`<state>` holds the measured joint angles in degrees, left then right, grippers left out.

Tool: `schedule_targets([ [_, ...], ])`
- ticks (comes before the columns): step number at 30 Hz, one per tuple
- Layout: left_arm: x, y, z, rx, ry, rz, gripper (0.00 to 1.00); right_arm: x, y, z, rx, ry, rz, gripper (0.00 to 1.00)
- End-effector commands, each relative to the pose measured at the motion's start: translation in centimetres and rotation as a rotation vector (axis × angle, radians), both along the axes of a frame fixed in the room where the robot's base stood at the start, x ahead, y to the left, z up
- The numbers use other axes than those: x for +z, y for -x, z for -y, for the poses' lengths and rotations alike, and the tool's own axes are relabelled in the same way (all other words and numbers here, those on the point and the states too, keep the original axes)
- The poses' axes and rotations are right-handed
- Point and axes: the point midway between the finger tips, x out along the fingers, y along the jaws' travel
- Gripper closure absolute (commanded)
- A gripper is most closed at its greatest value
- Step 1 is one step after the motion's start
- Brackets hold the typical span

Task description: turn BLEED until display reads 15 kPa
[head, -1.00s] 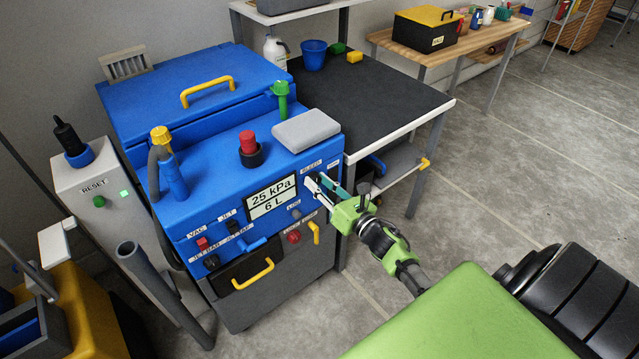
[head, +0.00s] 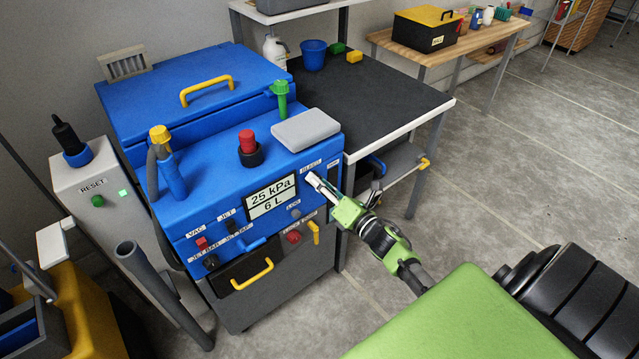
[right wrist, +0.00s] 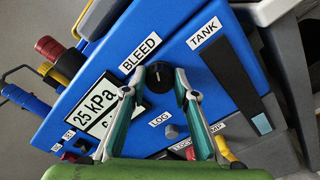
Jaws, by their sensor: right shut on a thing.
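The BLEED knob (right wrist: 159,77) is a black round dial on the blue machine panel, under the BLEED label (right wrist: 140,54). In the right wrist view it sits between the fingertips of my right gripper (right wrist: 158,80), which is shut on it. In the head view my right gripper (head: 313,180) reaches the panel's right side and hides the knob. The display (head: 271,197) reads 25 kPa and 6 L; its 25 kPa line also shows in the right wrist view (right wrist: 98,101). My left gripper is not in view.
The blue machine (head: 215,165) carries a red button (head: 248,143), a grey pad (head: 306,130) and a yellow drawer handle (head: 253,274). The TANK gauge (right wrist: 235,70) and LOG button (right wrist: 172,131) lie close to the knob. A black-topped table (head: 370,100) stands behind right.

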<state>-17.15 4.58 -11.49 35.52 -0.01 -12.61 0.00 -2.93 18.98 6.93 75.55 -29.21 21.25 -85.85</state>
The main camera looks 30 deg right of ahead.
Motion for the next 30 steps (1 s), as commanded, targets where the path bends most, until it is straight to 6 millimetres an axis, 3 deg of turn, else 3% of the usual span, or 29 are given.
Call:
schedule_targets([
  [30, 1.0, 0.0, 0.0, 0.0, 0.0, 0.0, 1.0, -0.3, 0.0, 0.2, -0.001, -0.961, -0.077, 0.95],
])
